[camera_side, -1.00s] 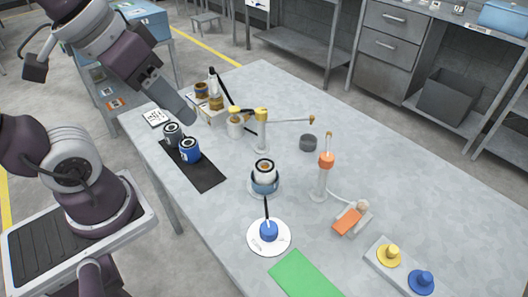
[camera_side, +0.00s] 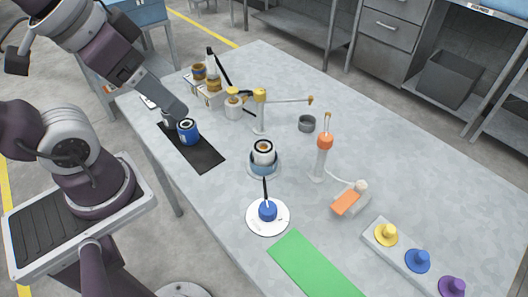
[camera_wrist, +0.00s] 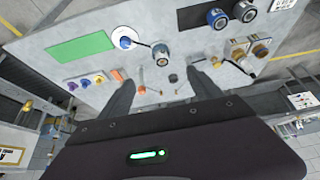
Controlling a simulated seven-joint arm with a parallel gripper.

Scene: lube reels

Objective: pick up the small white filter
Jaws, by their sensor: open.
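A small white cylinder with a dark ring on top (camera_side: 263,147) sits upright in a blue-grey holder (camera_side: 264,166) mid-table. It looks like the filter, though I cannot be sure; another whitish cylinder (camera_side: 233,107) stands farther back. The ringed cylinder also shows in the wrist view (camera_wrist: 161,50), ahead of the fingers. My gripper (camera_side: 178,110) is in the side view above the table's left part, near the black mat (camera_side: 205,157), well left of the holder. In the wrist view my gripper (camera_wrist: 163,77) has its two fingers apart with nothing gripped between them.
A blue reel (camera_side: 188,132) and a partly hidden grey reel stand on the mat. A post with a yellow top and side arm (camera_side: 260,97), an orange-topped post (camera_side: 325,143) and a blue pot on a white plate (camera_side: 267,211) surround the holder. Coloured knobs (camera_side: 417,261) stand front right.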

